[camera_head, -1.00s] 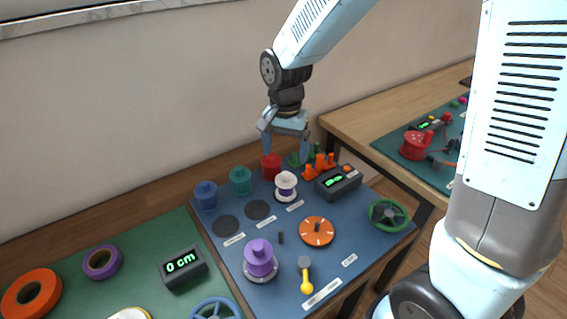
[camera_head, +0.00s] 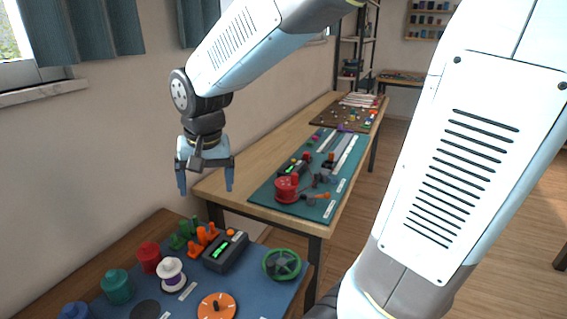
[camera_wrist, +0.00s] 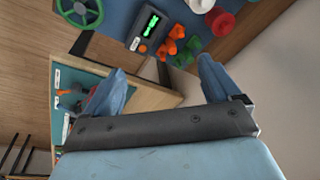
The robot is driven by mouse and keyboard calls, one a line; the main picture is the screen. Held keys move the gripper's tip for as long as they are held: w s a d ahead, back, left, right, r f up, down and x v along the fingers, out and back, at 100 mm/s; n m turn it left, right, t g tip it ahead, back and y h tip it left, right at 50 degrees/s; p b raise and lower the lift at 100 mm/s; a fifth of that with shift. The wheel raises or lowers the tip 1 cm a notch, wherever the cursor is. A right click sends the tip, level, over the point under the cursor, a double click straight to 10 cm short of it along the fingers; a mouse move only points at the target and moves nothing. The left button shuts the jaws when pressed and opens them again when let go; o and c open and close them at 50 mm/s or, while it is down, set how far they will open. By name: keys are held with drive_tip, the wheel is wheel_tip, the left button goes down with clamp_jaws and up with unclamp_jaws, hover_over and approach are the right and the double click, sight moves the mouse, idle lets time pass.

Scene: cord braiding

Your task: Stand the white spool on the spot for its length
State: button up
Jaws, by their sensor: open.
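The white spool (camera_head: 171,275), with a purple band around its middle, stands upright on the blue mat (camera_head: 262,305) in the head view. A white piece at the top of the wrist view (camera_wrist: 201,5) is probably the same spool, cut by the frame edge. A dark round spot (camera_head: 145,310) lies left of it, cut by the bottom edge; any other spots are out of view. My gripper (camera_head: 205,188) is open and empty, pointing down, well above the mat. Its fingers (camera_wrist: 162,68) show apart in the wrist view with nothing between them.
Red (camera_head: 149,257), teal (camera_head: 117,286) and blue (camera_head: 75,312) spools stand left of the white one. Orange pegs (camera_head: 203,240), a display box (camera_head: 226,251), an orange dial (camera_head: 217,307) and a green wheel (camera_head: 282,264) are near. A wooden table (camera_head: 262,158) stands beyond.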

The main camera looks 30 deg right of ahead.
drive_tip(key=s+d+r+n+t, duration=0.2)
drive_tip(key=s+d+r, duration=0.5)
drive_tip(key=s+d, duration=0.4)
drive_tip(key=shift+s+d+t+h, duration=0.35)
drive_tip(key=shift+d+t, duration=0.35)
drive_tip(key=shift+d, duration=0.15)
